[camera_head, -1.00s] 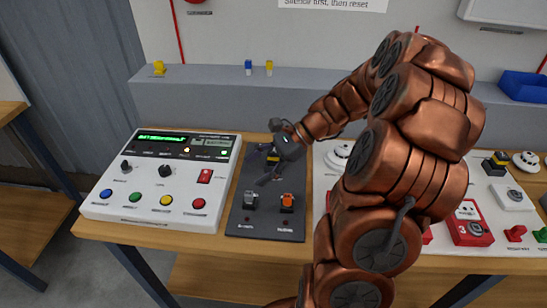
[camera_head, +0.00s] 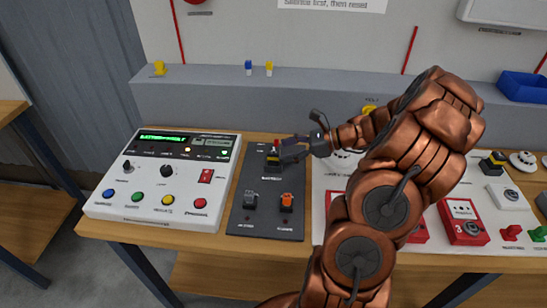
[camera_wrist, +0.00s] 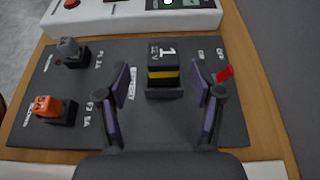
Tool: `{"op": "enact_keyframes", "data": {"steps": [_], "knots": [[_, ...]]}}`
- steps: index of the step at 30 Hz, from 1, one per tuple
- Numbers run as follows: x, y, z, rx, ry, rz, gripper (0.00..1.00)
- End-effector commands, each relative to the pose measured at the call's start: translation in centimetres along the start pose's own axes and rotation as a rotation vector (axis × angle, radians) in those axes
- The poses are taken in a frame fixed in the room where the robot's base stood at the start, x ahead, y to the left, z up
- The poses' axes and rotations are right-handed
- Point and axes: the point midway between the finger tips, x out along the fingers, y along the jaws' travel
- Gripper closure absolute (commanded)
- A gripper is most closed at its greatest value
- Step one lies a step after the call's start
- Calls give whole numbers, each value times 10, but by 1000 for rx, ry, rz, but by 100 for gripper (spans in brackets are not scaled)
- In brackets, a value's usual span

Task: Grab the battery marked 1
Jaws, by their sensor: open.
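The battery marked 1 (camera_wrist: 162,52) is a dark block with a yellow band and a white "1" on top. It sits in a holder at the back of the dark panel (camera_wrist: 140,130). In the head view the battery (camera_head: 273,158) is partly hidden behind my gripper (camera_head: 290,152). In the wrist view my gripper (camera_wrist: 160,84) is open, with one finger to each side of the battery and gaps between. The fingers do not touch it. A red lever tip (camera_wrist: 225,74) shows just past the right finger.
A white control box (camera_head: 160,210) is on the left. Red modules (camera_head: 464,222) lie on the right. A grey ledge (camera_head: 210,95) runs along the back.

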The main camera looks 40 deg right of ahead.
Motion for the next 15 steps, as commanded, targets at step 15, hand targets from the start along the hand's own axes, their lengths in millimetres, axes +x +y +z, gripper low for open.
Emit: {"op": "enact_keyframes", "data": {"steps": [15], "knots": [[45,-4,1,0,0,2,33]]}}
